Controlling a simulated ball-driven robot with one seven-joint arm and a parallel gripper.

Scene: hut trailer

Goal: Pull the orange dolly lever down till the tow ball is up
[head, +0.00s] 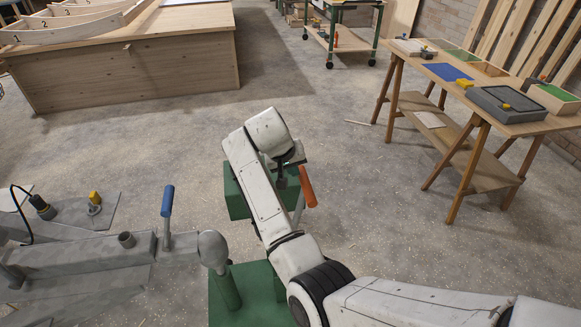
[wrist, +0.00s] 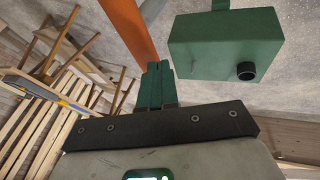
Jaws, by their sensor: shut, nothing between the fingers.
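The orange lever (head: 308,187) of the green dolly (head: 236,190) shows in the head view just right of my arm's end, tilted. In the wrist view the orange lever (wrist: 131,28) runs up from behind my fingertips. My gripper (wrist: 158,72) is shut with nothing between its fingers; its tips are at or very close to the lever, and I cannot tell whether they touch. A green post (head: 229,289) stands on the dolly's lower green plate (head: 222,317), beneath the rounded grey coupling end (head: 213,249). The tow ball itself I cannot make out.
The grey trailer drawbar (head: 90,258) with a blue-handled lever (head: 168,202) lies left of the dolly. A green box with a black knob (wrist: 226,46) is close right of my fingers. A trestle table (head: 520,127) stands right, a wooden platform (head: 130,72) back left. Floor between is clear.

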